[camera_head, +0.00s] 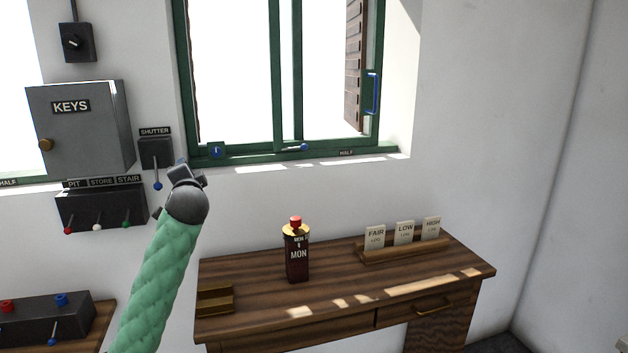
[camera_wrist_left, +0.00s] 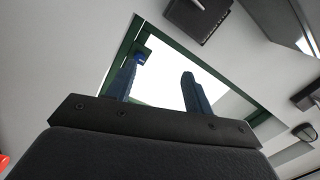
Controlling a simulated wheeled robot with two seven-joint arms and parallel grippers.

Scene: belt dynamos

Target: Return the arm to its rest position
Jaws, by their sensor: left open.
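My left arm, in a green quilted sleeve (camera_head: 160,275), rises from the bottom left in the head view. Its gripper (camera_head: 185,172) is raised in front of the wall below the window, just right of the shutter switch. In the left wrist view the two dark fingers of my left gripper (camera_wrist_left: 160,85) stand apart with nothing between them. The window's bright pane shows behind them. In the head view the gripper's fingers are mostly hidden behind the wrist. My right gripper is in neither view.
The shutter switch (camera_head: 156,153), grey key cabinet (camera_head: 85,128) and three-lever box (camera_head: 100,207) are close left of the gripper. A wooden desk (camera_head: 340,290) holds a dark red bottle (camera_head: 297,258) and a card rack (camera_head: 405,250). The wall above the desk is clear.

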